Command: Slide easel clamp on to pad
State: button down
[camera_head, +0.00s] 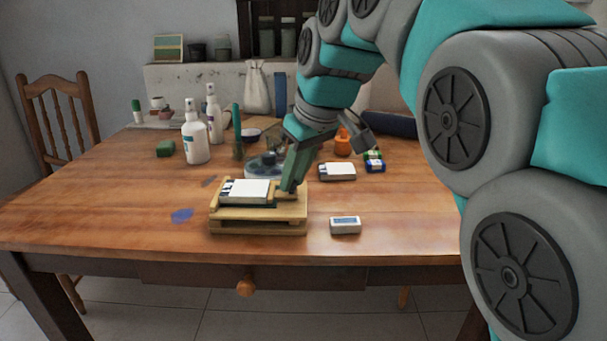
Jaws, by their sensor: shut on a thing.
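A small wooden easel (258,226) lies low on the table near its front edge. A white pad (250,189) with a dark pattern at its left end lies flat on top of it, toward the left. My gripper (288,190) reaches down from the upper right to the easel's right part, just right of the pad. It is shut on the easel clamp (281,197), a small wooden piece mostly hidden by the green fingers. I cannot tell whether the clamp touches the pad.
A white eraser-like block (345,226) lies right of the easel. Behind stand a white box (337,172), small paint jars (375,162), an orange object (343,145), a round dish (263,172) and white spray bottles (195,139). A blue smear (182,215) marks the clear wood at left.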

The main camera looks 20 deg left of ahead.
jog(key=c, duration=0.8)
grip_release()
jog(key=shift+a, duration=0.15)
jog(key=shift+o, duration=0.2)
jog(key=v, duration=0.7)
jog(key=shift+r, duration=0.35)
jog(key=shift+s, duration=0.15)
